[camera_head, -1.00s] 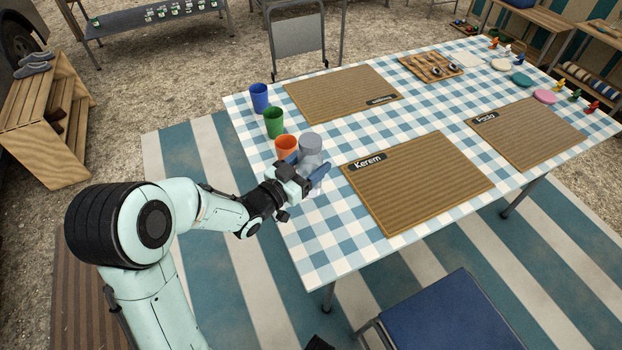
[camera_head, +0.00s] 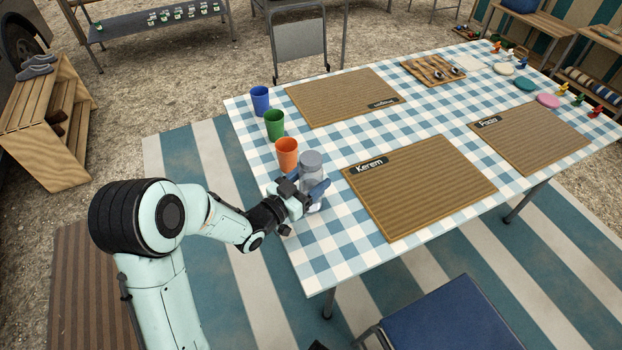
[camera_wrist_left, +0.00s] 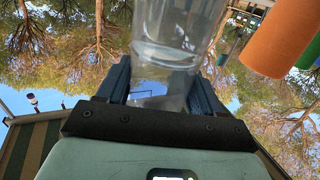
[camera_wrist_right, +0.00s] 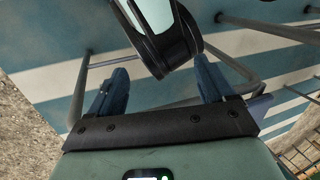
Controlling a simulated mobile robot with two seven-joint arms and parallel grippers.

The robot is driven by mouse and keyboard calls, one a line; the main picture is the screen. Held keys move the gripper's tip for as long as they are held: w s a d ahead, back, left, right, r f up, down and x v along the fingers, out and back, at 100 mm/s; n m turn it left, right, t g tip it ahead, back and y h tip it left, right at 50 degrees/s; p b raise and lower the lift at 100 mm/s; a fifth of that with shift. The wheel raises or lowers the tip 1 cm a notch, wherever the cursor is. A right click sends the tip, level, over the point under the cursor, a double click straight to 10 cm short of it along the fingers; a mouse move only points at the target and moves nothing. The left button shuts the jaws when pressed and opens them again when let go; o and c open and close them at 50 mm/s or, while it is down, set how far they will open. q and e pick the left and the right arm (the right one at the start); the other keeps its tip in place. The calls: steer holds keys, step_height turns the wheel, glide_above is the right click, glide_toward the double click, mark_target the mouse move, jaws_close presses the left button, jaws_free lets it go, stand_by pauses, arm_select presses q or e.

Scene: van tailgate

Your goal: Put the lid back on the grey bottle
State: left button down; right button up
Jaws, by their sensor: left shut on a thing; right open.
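The grey bottle (camera_head: 311,174) is upright at the left end of the table, beside the orange cup. My left gripper (camera_head: 308,185) is shut around the bottle's side. In the left wrist view the clear bottle body (camera_wrist_left: 175,45) is between the two fingers (camera_wrist_left: 160,82). Whether its base touches the table is unclear. My right gripper (camera_wrist_right: 160,88) is open and empty in its own wrist view, away from the tabletop. No separate lid can be made out.
Orange (camera_head: 287,153), green (camera_head: 274,124) and blue (camera_head: 260,100) cups stand along the table's left edge. The Kerem placemat (camera_head: 420,190) lies right of the bottle. Coloured discs, such as a pink one (camera_head: 548,101), lie far right. Checked cloth (camera_head: 325,250) is bare in front.

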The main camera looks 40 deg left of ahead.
arm_select(q)
steer(key=shift+c, duration=0.8)
jaws_free()
steer(key=shift+f, duration=0.1)
